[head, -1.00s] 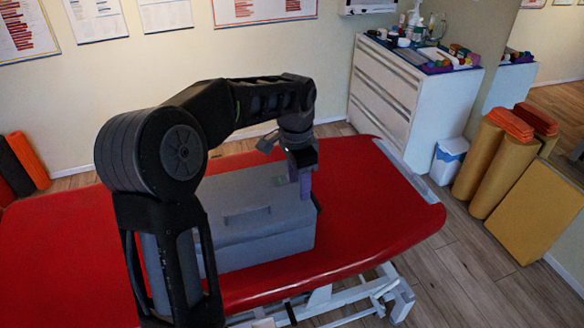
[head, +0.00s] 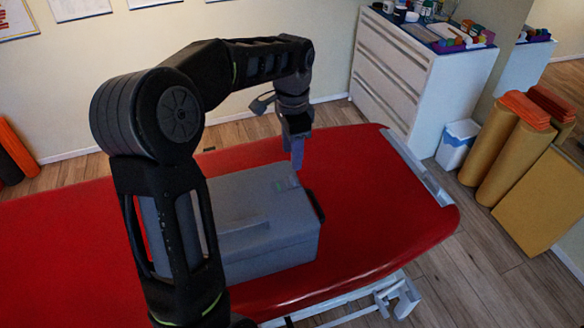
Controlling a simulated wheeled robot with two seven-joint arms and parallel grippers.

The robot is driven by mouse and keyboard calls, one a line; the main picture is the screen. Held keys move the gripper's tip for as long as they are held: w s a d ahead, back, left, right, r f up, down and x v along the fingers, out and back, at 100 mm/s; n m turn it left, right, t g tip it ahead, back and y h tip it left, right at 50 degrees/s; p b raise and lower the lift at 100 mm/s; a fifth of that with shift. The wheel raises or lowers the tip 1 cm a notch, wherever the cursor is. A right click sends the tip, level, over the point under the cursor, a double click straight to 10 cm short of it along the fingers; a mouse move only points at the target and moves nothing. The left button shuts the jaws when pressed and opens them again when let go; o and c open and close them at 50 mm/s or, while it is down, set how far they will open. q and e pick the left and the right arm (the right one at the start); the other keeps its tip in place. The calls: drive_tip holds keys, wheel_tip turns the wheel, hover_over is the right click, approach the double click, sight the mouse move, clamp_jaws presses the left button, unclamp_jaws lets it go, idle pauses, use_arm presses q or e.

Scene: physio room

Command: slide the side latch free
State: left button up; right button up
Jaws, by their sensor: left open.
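A grey case (head: 262,217) with a handle lying on its lid rests on the red treatment table. A dark latch-like piece (head: 316,205) sits on the case's right side. A small greenish mark shows on the lid near the back right corner. My left gripper (head: 297,165) points down at the back right part of the case, just above or behind the lid. It is open and holds nothing that I can see. Whether a fingertip touches the case cannot be told. My left arm hides the case's left part. My right gripper is not in view.
The red table (head: 390,210) is bare to the right of the case. A white drawer cabinet (head: 410,85) with small items on top stands behind. A small white bin (head: 457,145) and yellow rolls (head: 505,145) stand on the floor at the right.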

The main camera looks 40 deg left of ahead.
sight(292, 178)
use_arm(q)
drive_tip(key=shift+f+p, duration=0.45)
drive_tip(key=shift+f, duration=3.5)
drive_tip(key=shift+c, duration=0.6)
clamp_jaws()
